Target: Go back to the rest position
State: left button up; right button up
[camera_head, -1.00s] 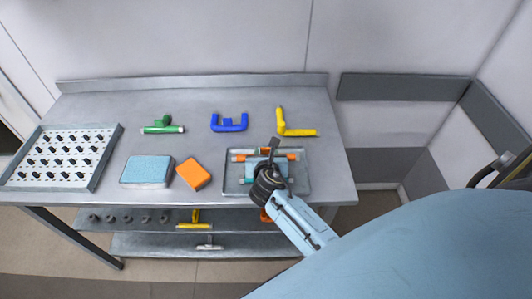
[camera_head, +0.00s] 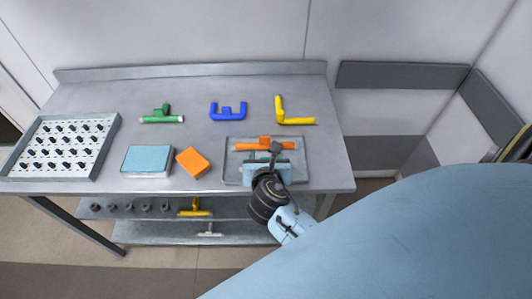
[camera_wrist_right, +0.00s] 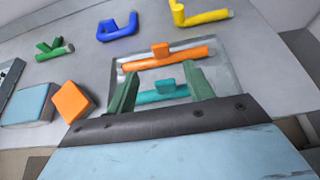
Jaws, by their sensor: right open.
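My right gripper (camera_head: 275,150) is over the front part of a grey metal tray (camera_head: 229,163) at the right of the table. Its two green fingers (camera_wrist_right: 163,82) are spread apart in the right wrist view, with nothing held between them. An orange agitator (camera_head: 245,147) lies in the back of the tray. A teal agitator (camera_wrist_right: 163,92) lies in front of it and appears between the fingers in the right wrist view. In the head view the gripper partly hides the teal one. My left gripper is not in view.
Green (camera_head: 160,118), blue (camera_head: 228,113) and yellow (camera_head: 293,120) agitators lie along the back of the table (camera_head: 195,95). A blue block (camera_head: 147,159) and orange block (camera_head: 192,162) lie left of the tray. A perforated rack (camera_head: 102,160) stands at far left. Shelves are below.

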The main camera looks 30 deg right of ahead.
jog(key=shift+v, duration=1.2)
